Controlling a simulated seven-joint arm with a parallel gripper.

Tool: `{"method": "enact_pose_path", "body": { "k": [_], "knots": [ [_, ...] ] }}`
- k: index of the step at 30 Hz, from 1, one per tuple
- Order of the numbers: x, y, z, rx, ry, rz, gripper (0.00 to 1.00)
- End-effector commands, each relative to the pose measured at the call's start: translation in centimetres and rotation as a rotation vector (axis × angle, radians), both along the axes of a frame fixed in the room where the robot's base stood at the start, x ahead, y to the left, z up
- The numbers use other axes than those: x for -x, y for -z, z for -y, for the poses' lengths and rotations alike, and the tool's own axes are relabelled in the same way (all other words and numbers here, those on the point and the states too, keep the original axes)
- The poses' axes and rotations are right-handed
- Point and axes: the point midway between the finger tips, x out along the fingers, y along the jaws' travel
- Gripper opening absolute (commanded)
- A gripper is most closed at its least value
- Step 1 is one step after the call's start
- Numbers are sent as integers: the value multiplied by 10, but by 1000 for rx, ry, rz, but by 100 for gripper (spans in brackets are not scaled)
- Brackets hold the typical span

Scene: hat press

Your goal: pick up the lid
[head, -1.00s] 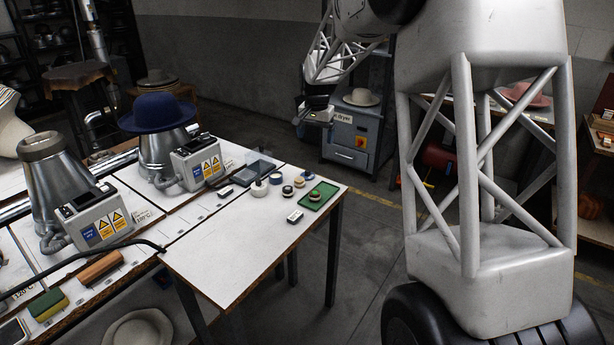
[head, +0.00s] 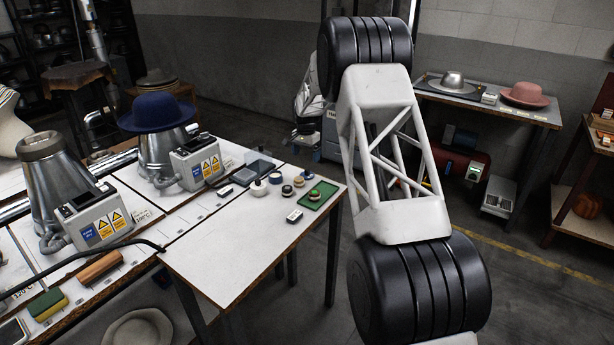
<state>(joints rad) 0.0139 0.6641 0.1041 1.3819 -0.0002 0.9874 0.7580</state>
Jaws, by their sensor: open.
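Several small round containers stand on the near white table. A white jar (head: 259,189) is at the left of the group, and a low round tin (head: 287,191) is to its right. A green mat (head: 325,190) lies at the table's right corner with a small tan round piece (head: 314,195) on it. These are too small for me to tell which one is the lid. My gripper is not visible; my own arm links fill the middle of the head view, right of the table, and hide what is behind them.
A blue hat (head: 157,112) sits on a metal cone, with a control box (head: 200,165) beside it. The table's front part (head: 225,260) is bare. A pink hat (head: 524,95) rests on a back table.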

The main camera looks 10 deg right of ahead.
Motion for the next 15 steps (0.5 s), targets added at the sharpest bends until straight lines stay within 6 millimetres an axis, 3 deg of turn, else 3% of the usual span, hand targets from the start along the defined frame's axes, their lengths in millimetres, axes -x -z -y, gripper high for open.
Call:
{"method": "enact_pose_path", "body": {
  "k": [5, 15],
  "knots": [
    [-9, 12, 0, -1, 12, -4, 91],
    [-9, 13, 0, 0, 13, -4, 91]
  ]
}}
